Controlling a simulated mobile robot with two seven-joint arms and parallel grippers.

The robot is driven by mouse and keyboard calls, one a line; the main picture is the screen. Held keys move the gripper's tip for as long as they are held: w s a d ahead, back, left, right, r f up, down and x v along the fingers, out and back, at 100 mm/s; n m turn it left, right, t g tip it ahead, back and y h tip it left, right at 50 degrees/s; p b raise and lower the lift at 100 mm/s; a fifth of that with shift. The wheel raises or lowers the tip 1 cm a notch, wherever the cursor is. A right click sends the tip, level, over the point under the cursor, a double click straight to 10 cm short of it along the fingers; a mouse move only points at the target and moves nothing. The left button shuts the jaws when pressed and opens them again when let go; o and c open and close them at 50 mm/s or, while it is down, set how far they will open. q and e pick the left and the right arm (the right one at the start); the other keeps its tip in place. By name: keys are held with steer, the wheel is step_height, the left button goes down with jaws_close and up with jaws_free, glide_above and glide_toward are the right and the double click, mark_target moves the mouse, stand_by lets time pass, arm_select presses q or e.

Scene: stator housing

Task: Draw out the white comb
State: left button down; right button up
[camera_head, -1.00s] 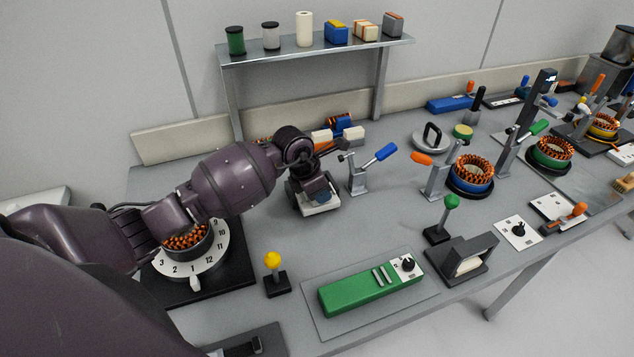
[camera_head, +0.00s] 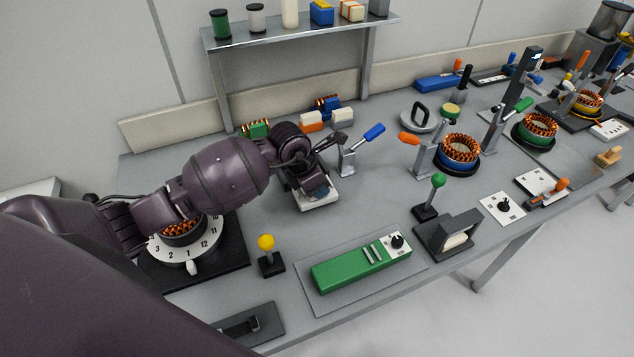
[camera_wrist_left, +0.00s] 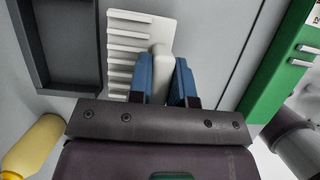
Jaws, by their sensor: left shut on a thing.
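The white comb (camera_wrist_left: 128,48) shows in the left wrist view as a pale plate with a row of ribs and a rounded grip (camera_wrist_left: 160,70). My left gripper (camera_wrist_left: 166,78) is shut on that grip, one blue finger on each side. In the head view my left gripper (camera_head: 313,184) points down over the table, with the white comb (camera_head: 318,204) beneath it. The fingers hide part of the grip. I cannot tell how far the comb is above the tabletop. My right gripper is not in view.
A dark-walled tray (camera_wrist_left: 41,50) lies left of the comb in the wrist view. A green box (camera_head: 360,264) and a yellow-knobbed post (camera_head: 267,252) stand nearer the front. A clamp with a blue handle (camera_head: 374,132) stands close on the right.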

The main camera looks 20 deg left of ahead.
arm_select(q)
steer(key=shift+s+d+p, duration=0.35)
steer(key=shift+s+d, duration=0.4)
steer(key=shift+d, duration=0.1)
steer(key=shift+s+d, duration=0.4)
steer(key=shift+d, duration=0.1)
steer(key=shift+s+d+p, duration=0.35)
steer(key=shift+s+d, duration=0.25)
steer(key=shift+d, duration=0.05)
steer(key=shift+s+d, duration=0.15)
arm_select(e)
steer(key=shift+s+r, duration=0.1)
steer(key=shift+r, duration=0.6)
